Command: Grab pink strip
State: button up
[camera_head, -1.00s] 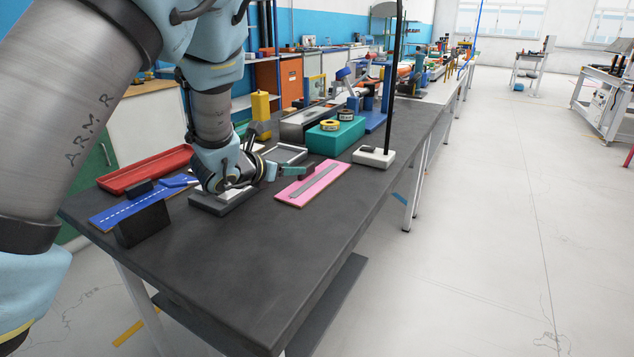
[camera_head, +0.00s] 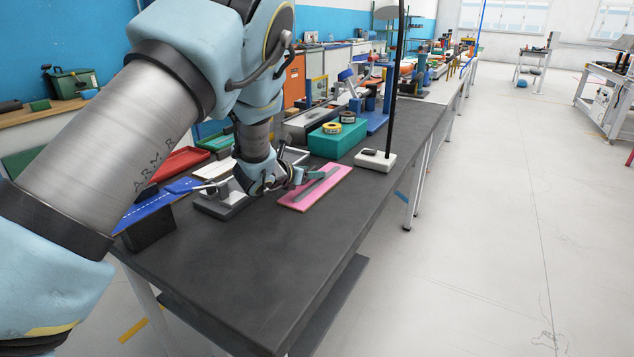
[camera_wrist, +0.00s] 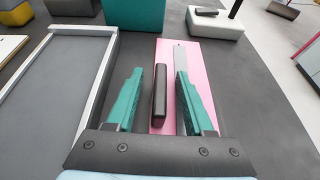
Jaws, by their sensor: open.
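The pink strip (camera_head: 308,196) lies flat on the dark table, with a grey bar (camera_head: 318,185) along its top. In the wrist view the pink strip (camera_wrist: 208,62) runs away from me, and the grey bar (camera_wrist: 181,60) shows partly behind the right finger. A dark rounded block (camera_wrist: 160,95) shows between the fingers, over the strip; I cannot tell whether it rests on it. My gripper (camera_wrist: 158,98) is open, with green fingers apart on either side of the dark block. In the head view my gripper (camera_head: 308,176) hangs over the strip's left side.
A grey-walled tray (camera_wrist: 108,62) is left of the fingers. A blue board (camera_head: 145,210) is at left. The table's front (camera_head: 245,270) is clear.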

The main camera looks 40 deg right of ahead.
grip_shut()
jog(key=shift+r, duration=0.2)
dwell(0.6)
